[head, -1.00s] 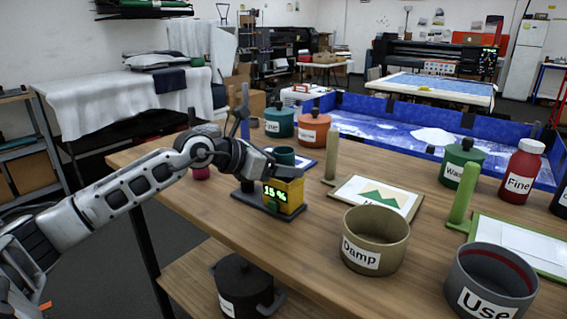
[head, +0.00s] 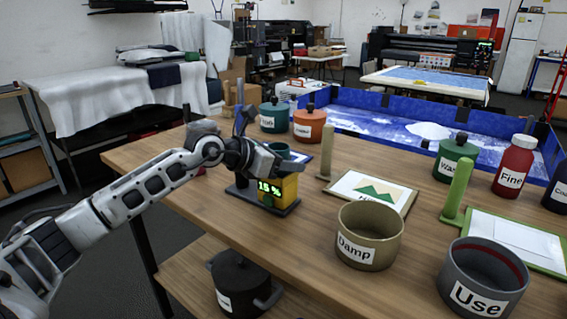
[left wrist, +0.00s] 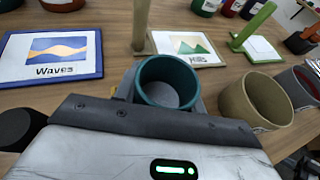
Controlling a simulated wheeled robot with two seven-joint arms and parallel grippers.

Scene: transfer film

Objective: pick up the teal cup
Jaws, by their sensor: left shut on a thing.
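The teal cup (head: 280,148) is at the yellow meter (head: 284,188), which reads 15 % and stands on a dark base on the wooden table. My left gripper (head: 288,161) reaches in from the left and is shut on the cup, covering its lower part in the head view. In the left wrist view the open, empty-looking cup (left wrist: 168,80) stands upright just beyond the gripper's dark edge (left wrist: 150,119). I cannot tell whether its base still touches the meter. My right gripper is in neither view.
A beige Damp pot (head: 370,238) and a grey Use pot (head: 484,280) stand at the front right. A Hills card (head: 400,194) and a beige post (head: 326,155) are right of the meter. A Waves card (left wrist: 52,55) lies at left in the wrist view.

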